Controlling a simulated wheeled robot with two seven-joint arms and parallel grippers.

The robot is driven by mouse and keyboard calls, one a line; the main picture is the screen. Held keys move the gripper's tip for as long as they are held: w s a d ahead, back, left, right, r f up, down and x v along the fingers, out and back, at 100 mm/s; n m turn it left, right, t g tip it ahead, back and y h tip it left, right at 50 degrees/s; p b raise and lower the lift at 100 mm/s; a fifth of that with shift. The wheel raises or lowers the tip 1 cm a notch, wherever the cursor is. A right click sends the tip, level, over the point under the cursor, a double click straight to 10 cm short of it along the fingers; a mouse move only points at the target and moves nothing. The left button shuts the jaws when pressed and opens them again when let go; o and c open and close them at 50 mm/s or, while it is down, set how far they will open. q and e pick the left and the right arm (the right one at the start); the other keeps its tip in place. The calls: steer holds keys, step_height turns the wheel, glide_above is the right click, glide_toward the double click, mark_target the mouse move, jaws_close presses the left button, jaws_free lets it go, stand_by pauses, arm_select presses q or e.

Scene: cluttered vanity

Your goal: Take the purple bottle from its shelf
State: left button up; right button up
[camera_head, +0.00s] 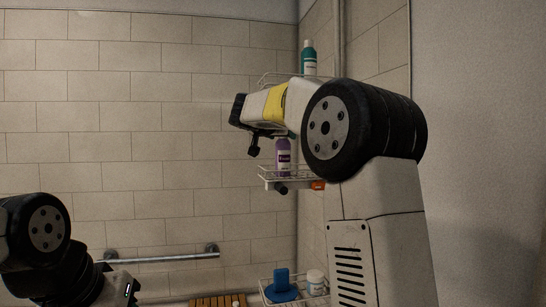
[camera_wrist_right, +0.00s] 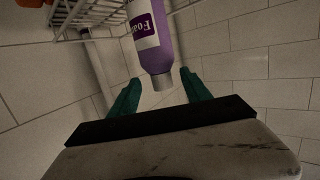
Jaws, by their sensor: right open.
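The purple bottle (camera_head: 283,155) stands upright on the middle wire shelf (camera_head: 282,181) in the corner. My right arm hides its top in the head view. In the right wrist view the purple bottle (camera_wrist_right: 156,48) appears upside down, with a white label and a grey cap. My right gripper (camera_wrist_right: 160,92) is open, its green fingertips spread on either side of the cap end in the picture. Nothing is held, and I cannot tell any contact. My left arm shows at the lower left, but its gripper is not in view.
A teal bottle (camera_head: 309,59) stands on the upper shelf. An orange item (camera_head: 318,185) lies at the middle shelf's right end. The lower shelf holds a blue object (camera_head: 282,287) and a white jar (camera_head: 316,282). A metal grab bar (camera_head: 165,258) runs along the tiled wall.

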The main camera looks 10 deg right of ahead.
steer(key=x, duration=0.6)
jaws_close()
steer(key=shift+a+f, duration=0.1)
steer(key=shift+f, duration=0.05)
stand_by(1.2)
